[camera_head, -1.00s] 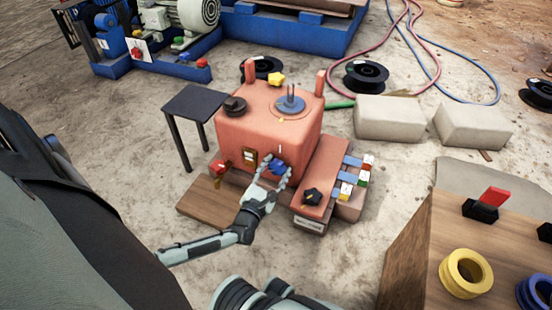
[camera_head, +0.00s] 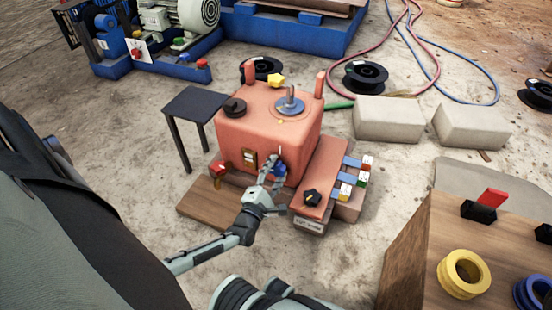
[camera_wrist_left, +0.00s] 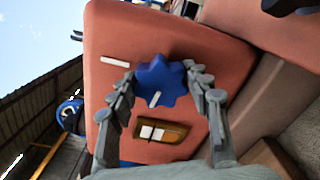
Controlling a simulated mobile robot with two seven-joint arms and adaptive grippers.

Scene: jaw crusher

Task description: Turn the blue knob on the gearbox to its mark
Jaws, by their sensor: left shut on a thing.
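The knob carries a short white line (camera_wrist_left: 155,99). A white mark (camera_wrist_left: 115,62) is on the face beside the knob; the line does not point at it. In the head view my left gripper (camera_head: 276,172) reaches in from below. My right gripper is not in view.
A brown plate with pale squares (camera_wrist_left: 162,130) is close by the knob. A dark small table (camera_head: 195,102) stands left, a wooden bench (camera_head: 415,235) right.

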